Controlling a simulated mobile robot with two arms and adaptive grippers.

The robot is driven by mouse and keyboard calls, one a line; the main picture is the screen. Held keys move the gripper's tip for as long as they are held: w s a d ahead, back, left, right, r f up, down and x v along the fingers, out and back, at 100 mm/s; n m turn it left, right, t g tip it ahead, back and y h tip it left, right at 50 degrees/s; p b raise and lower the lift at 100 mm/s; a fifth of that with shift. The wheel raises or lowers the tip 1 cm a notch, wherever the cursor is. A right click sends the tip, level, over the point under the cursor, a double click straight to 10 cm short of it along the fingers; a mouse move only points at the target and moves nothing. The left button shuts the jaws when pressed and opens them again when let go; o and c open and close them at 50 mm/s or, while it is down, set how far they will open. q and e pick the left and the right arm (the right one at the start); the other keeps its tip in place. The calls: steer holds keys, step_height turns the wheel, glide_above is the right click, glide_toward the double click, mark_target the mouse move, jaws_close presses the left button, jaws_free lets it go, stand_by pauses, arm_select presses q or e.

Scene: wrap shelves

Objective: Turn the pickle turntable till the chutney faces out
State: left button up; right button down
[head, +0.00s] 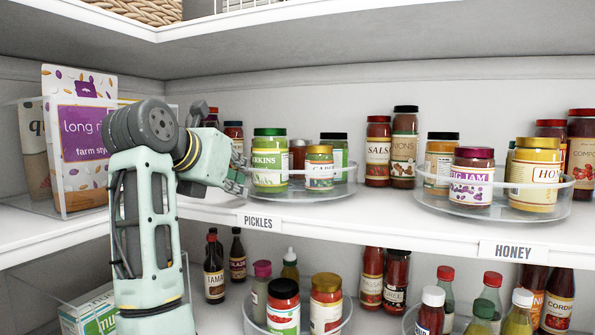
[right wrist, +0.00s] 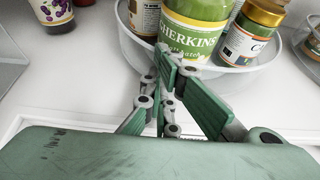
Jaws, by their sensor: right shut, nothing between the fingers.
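The pickle turntable (head: 300,192) is a clear round tray on the upper shelf, above the PICKLES label (head: 259,223). A green-lidded gherkins jar (head: 269,172) stands at its front left, and a smaller capers jar (head: 319,172) stands to the right. Other jars are partly hidden behind them; I cannot read a chutney label on any. My right gripper (head: 241,176) is shut and empty at the turntable's left rim. In the right wrist view its fingertips (right wrist: 166,62) overlap the rim below the gherkins jar (right wrist: 190,35); I cannot tell whether they touch. My left gripper is not in view.
A second turntable (head: 490,212) with jam and honey stands to the right, salsa and onion jars (head: 378,152) between. A clear bin (head: 60,180) with packets is at the left. The lower shelf holds bottles and jars. Bare shelf lies in front between the turntables.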

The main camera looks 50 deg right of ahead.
mark_target(266, 185)
steer(key=shift+s, duration=0.15)
steer(key=shift+s+f, duration=0.1)
steer(key=shift+s+b, duration=0.65)
steer(key=shift+s, duration=0.4)
steer(key=shift+s+d, duration=0.1)
steer(key=shift+s+b, duration=0.2)
steer(key=shift+b, duration=0.2)
steer(key=shift+s+d+b, duration=0.2)
steer(key=shift+s+b, duration=0.1)
steer(key=shift+s, duration=0.55)
